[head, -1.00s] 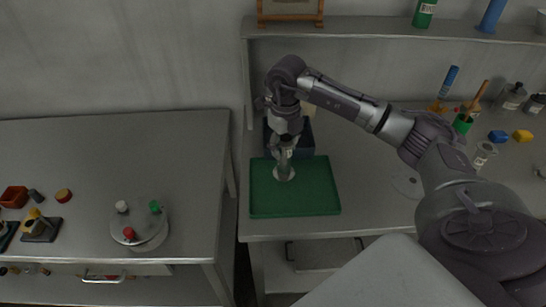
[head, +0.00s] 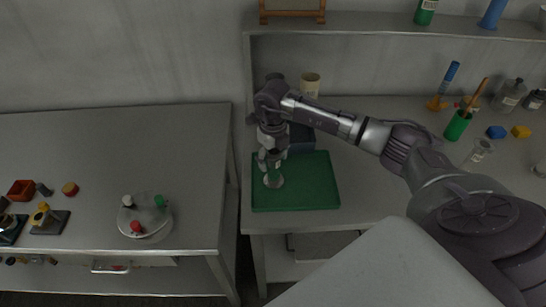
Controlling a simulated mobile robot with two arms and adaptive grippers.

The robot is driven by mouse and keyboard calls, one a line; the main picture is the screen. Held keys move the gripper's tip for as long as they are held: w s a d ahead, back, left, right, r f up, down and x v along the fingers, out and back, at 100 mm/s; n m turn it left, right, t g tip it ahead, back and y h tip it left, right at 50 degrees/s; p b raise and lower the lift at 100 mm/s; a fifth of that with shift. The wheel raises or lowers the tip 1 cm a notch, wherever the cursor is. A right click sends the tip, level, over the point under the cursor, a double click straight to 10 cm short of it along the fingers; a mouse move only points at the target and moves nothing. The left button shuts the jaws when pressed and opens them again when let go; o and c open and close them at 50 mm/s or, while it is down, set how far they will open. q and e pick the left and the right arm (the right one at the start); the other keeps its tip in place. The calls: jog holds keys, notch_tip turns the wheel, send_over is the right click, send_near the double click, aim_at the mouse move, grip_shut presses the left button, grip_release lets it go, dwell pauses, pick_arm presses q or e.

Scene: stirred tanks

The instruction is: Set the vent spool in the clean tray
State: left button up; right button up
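The vent spool, a small pale metal piece with a round flange (head: 274,181), is upright at the left part of the green tray (head: 310,196). Its flange is on or just above the tray floor; I cannot tell if it touches. My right gripper (head: 270,164) points down directly over the spool, with its fingers around the upper part. The fingers hide that part, and I cannot make out whether they grip it or stand apart. My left gripper is not in view.
A dark blue bin (head: 301,138) stands behind the tray, partly behind my arm. A round lidded vessel with coloured caps (head: 146,216) stands on the left table. A gap separates the two tables. The tray's right part is clear. A green cup (head: 457,126) and bottles stand at right.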

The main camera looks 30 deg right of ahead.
jog(key=shift+o, duration=0.6)
jog(key=shift+r, duration=0.15)
jog(key=shift+r+b, duration=0.3)
jog(key=shift+r, duration=0.05)
notch_tip(320, 180, up, 10)
jog(key=b, duration=0.3)
jog(key=shift+r+b, duration=0.15)
jog(key=shift+b, duration=0.15)
jog(key=shift+r, duration=0.4)
jog(key=shift+a+f, duration=0.1)
